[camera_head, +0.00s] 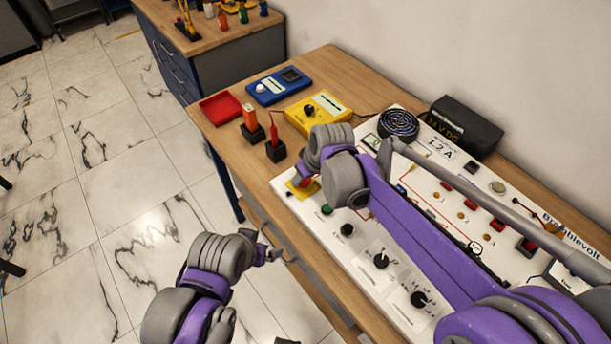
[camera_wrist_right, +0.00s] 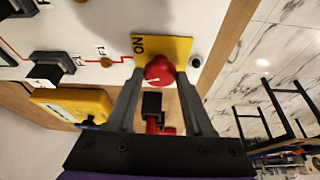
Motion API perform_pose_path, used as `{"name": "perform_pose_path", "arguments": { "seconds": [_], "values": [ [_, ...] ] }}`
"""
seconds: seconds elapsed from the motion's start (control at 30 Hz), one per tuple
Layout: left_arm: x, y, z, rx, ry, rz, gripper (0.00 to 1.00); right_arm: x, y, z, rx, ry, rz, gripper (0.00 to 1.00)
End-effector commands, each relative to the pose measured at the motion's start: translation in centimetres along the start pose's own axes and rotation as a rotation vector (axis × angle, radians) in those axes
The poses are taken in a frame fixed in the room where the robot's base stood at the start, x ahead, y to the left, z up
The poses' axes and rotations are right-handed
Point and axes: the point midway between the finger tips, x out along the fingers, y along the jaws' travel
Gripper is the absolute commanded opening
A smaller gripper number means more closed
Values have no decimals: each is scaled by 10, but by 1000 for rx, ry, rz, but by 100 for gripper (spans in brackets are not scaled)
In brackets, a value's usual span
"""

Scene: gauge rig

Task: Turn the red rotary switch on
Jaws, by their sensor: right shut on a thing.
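The red rotary switch (camera_wrist_right: 159,70) sits on a yellow plate (camera_wrist_right: 178,48) marked ON in the right wrist view. A white line shows on its red knob. In the head view the switch (camera_head: 305,182) is partly hidden by my right arm at the left edge of the white board (camera_head: 345,255). My right gripper (camera_wrist_right: 160,76) is shut on the knob, with one finger on each side. My left gripper (camera_head: 268,255) hangs empty over the floor in front of the table, away from the board; its jaws are too small to judge.
Black knobs (camera_head: 381,261) and a green button (camera_head: 326,209) are on the board near the switch. A red tray (camera_head: 220,108), a blue meter (camera_head: 279,86), a yellow meter (camera_head: 318,112) and probe holders (camera_head: 275,151) stand on the table's left part. A black power box (camera_head: 462,125) stands behind.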

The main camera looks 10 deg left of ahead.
Motion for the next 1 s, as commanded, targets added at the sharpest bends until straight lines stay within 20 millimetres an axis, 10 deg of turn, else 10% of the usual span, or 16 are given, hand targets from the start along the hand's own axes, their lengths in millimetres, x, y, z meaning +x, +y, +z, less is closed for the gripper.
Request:
{"name": "perform_pose_path", "arguments": {
  "seconds": [1.0],
  "values": [
    [6, 0, 6, 0, -5, 0, 100, 1, -6, -4, 855, 0, 356, 0]
  ]
}}
